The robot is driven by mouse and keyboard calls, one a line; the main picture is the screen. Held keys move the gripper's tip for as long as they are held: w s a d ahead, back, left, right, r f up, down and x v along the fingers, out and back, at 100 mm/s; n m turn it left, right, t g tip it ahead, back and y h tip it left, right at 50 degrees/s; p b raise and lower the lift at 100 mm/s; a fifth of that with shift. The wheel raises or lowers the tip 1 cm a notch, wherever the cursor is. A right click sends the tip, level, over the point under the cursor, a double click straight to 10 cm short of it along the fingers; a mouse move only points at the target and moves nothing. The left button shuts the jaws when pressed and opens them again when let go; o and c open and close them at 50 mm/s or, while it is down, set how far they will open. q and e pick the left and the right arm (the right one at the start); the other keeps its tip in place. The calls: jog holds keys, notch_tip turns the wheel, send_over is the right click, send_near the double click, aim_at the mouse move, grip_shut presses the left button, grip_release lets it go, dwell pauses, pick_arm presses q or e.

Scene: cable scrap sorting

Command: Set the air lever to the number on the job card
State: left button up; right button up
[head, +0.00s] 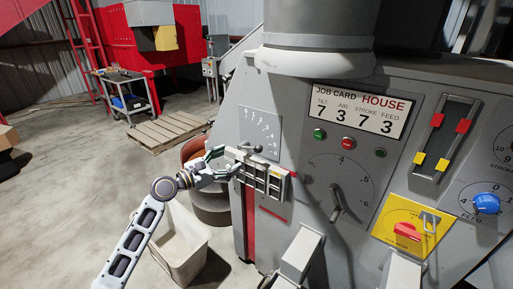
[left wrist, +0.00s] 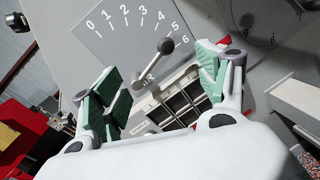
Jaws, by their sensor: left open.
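The air lever (left wrist: 167,46), with a dark round knob, stands on a grey dial plate (left wrist: 110,40) numbered 0 to 6. In the left wrist view it leans toward the upper end, around 5; the exact mark cannot be told. In the head view the lever's knob (head: 258,149) is just right of my left gripper (head: 226,161). My left gripper (left wrist: 160,72) is open and empty, its green-padded fingers either side of the lever's lower part, apart from it. My right gripper is not in view.
A small compartmented rack (head: 262,178) sits just below the air dial, close to my left fingers. A larger dial lever (head: 336,202), a yellow-plated red switch (head: 407,231) and a blue feed knob (head: 486,204) are farther right. A pale bin (head: 180,248) stands below my arm.

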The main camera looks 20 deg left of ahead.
aim_at(254, 148)
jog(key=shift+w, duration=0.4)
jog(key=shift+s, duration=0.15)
pick_arm(q)
jog(key=p+x, duration=0.1)
jog(key=x, duration=1.1)
jog(key=shift+w, duration=0.15)
jog(key=shift+w+d, duration=0.2)
jog(key=shift+w, duration=0.25)
jog(key=shift+w+d, duration=0.2)
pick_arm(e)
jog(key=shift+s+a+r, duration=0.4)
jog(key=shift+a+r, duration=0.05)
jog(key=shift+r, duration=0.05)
